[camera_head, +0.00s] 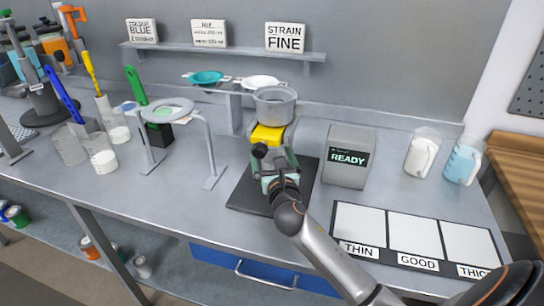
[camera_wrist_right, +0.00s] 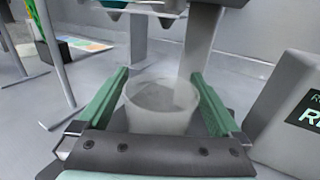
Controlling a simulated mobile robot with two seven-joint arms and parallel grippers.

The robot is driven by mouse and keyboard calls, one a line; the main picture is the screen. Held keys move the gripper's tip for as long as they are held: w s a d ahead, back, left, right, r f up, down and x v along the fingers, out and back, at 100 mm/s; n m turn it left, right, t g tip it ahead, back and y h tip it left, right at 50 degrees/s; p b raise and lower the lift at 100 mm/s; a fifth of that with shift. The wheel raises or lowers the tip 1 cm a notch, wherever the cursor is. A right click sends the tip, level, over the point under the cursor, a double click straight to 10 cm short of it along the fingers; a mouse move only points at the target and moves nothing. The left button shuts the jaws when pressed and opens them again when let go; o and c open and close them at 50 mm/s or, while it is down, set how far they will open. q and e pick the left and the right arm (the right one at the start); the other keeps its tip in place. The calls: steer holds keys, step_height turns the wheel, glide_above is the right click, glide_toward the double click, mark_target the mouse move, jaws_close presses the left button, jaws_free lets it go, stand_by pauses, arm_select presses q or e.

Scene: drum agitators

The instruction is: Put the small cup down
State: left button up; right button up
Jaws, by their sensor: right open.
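The small cup (camera_wrist_right: 162,105) is a translucent, greyish, open-topped cup, upright between the two green fingers of my right gripper (camera_wrist_right: 165,80) in the right wrist view. The fingers are open, one on each side of it, with a visible gap at least on the left. In the head view my right gripper (camera_head: 278,165) is over the dark mat (camera_head: 245,194), below a grey pot (camera_head: 275,104). There the arm and gripper hide the cup. I cannot tell whether its base rests on a surface. My left gripper is not in view.
A grey box marked READY (camera_head: 347,158) stands right of the gripper. A panel with THIN, GOOD and THICK squares (camera_head: 415,232) lies nearer right. A ring stand (camera_head: 168,110) is at left. Bench is clear between ring stand and mat.

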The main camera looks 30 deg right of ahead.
steer(key=shift+s+r, duration=0.1)
steer(key=shift+r, duration=0.1)
steer(key=v, duration=1.2)
